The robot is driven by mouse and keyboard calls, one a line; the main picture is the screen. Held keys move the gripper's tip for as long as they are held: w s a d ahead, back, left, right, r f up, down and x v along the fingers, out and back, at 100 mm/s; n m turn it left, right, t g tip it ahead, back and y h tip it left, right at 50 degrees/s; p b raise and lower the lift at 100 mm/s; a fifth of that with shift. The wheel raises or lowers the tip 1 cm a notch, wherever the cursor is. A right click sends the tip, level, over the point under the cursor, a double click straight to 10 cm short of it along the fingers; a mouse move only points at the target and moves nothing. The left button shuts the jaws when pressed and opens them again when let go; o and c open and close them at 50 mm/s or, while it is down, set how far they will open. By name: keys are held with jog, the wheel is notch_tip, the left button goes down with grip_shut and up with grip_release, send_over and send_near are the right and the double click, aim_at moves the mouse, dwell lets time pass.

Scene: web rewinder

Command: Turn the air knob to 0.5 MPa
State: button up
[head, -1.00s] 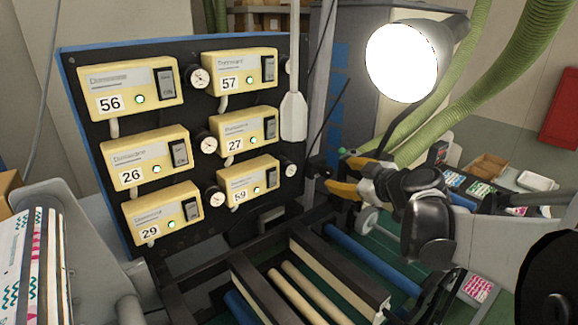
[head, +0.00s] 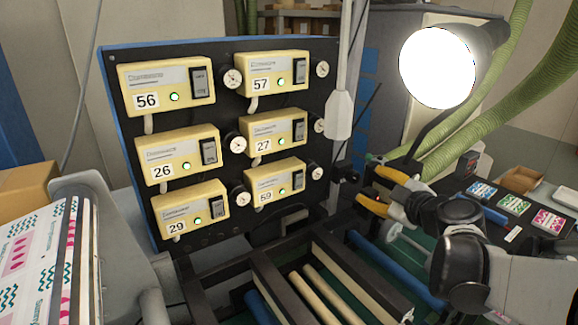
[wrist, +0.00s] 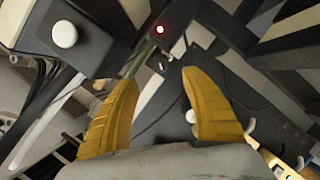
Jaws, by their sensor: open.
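My gripper (head: 368,184) is open and empty, right of the control panel in the head view. In the wrist view its two yellow fingers (wrist: 164,98) stand apart with nothing between the tips. A small black fitting (head: 345,175) sits at the panel's right edge, left of the fingers; I cannot tell whether it is the air knob. The wrist view shows a round white knob-like part (wrist: 64,33) at the upper left, beyond the left finger, and a red light (wrist: 160,29) ahead. No 0.5 MPa marking is readable.
The black panel (head: 130,120) carries yellow numbered units and small round gauges (head: 233,78) with unreadable dials. A bright lamp (head: 437,68) hangs above my gripper. Rollers (head: 330,290) lie below. Green hoses (head: 480,130) run behind. A printed web roll (head: 35,255) stands at left.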

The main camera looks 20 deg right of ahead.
aim_at(355, 178)
jog(key=x, duration=1)
jog(key=shift+c, duration=0.4)
